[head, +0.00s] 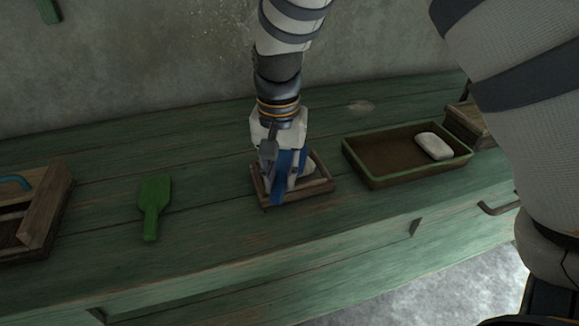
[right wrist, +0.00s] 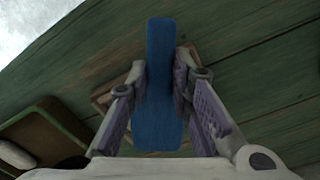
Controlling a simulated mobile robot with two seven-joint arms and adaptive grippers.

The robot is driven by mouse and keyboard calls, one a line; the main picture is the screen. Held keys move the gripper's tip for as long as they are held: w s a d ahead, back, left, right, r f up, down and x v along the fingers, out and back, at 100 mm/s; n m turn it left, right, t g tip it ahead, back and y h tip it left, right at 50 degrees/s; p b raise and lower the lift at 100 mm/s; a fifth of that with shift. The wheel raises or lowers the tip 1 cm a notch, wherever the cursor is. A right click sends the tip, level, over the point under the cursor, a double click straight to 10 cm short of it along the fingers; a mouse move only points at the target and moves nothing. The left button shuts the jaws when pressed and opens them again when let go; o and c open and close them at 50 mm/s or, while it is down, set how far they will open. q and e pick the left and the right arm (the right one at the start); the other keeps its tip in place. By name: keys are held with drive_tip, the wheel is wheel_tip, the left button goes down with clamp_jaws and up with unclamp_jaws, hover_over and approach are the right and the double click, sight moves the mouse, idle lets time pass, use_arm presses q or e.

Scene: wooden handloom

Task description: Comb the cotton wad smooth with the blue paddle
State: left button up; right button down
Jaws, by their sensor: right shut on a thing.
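My right gripper (head: 279,181) is shut on the blue paddle (head: 282,188), which points down at a small wooden frame tray (head: 319,188) on the green bench. In the right wrist view the blue paddle (right wrist: 161,90) stands between the two fingers. A small pale patch (head: 309,168) shows inside the frame tray beside the gripper, perhaps the cotton wad; most of the inside is hidden. I cannot tell whether the paddle touches it. A white rounded wad (head: 434,146) lies in the larger green-rimmed tray (head: 376,182). My left gripper is not in view.
A green paddle (head: 154,206) lies on the bench to the left. A wooden crate (head: 50,210) with a blue handle (head: 16,181) inside stands at the far left. A wooden block (head: 465,122) is at the right end. The bench between green paddle and frame tray is clear.

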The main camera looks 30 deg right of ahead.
drive_tip(key=shift+w+a, duration=0.25)
drive_tip(key=shift+a, duration=0.8)
drive_tip(key=shift+d, duration=0.1)
drive_tip(key=d, duration=0.2)
drive_tip(key=s+d, duration=0.1)
drive_tip(key=d, duration=0.1)
drive_tip(key=shift+s+d, duration=0.15)
drive_tip(key=shift+d, duration=0.2)
drive_tip(key=shift+a, duration=0.1)
drive_tip(key=a, duration=0.2)
drive_tip(key=w+a, duration=0.1)
drive_tip(key=a, duration=0.1)
drive_tip(key=shift+w+a, duration=0.15)
drive_tip(key=shift+a, duration=0.2)
